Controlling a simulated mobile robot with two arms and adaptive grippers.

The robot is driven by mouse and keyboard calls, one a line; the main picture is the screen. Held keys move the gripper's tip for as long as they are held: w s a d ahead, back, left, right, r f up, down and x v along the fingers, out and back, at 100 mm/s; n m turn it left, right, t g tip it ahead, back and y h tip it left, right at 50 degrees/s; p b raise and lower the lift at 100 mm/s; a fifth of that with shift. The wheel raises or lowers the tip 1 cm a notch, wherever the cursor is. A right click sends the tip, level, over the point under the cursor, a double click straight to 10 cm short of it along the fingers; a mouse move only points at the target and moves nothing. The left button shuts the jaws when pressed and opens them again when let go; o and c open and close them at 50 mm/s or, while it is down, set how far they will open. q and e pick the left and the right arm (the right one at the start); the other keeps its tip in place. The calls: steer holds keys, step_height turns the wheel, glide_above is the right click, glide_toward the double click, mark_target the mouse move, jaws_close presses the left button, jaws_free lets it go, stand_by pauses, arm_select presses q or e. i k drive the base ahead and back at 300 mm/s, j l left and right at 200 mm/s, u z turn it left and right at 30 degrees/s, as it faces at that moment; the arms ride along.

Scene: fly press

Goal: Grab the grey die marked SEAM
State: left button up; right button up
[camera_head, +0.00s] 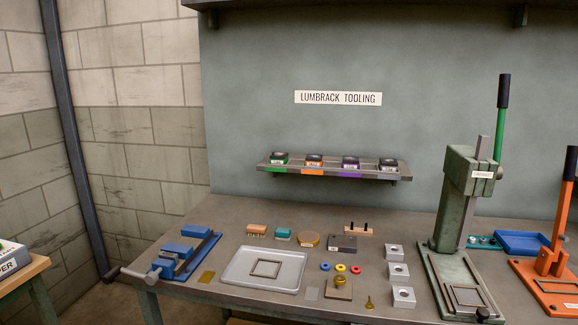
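Several dark round dies stand in a row on a wall shelf (334,172) under the "LUMBRACK TOOLING" sign. Each has a small white label on its front, too small to read. The shelf edge below them is coloured green, orange, purple and grey from left to right. The die at the right end (388,162) stands over the grey section, but I cannot confirm that its label says SEAM. Neither of my grippers is in view.
The workbench (215,295) below holds a blue vise (185,250), a grey tray (240,270), small parts and several pale square blocks. A green-handled press (467,200) stands right of the shelf, an orange press (555,250) farther right. The space before the shelf looks clear.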

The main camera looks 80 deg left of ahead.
mark_target(388, 164)
steer(key=u, duration=2.45)
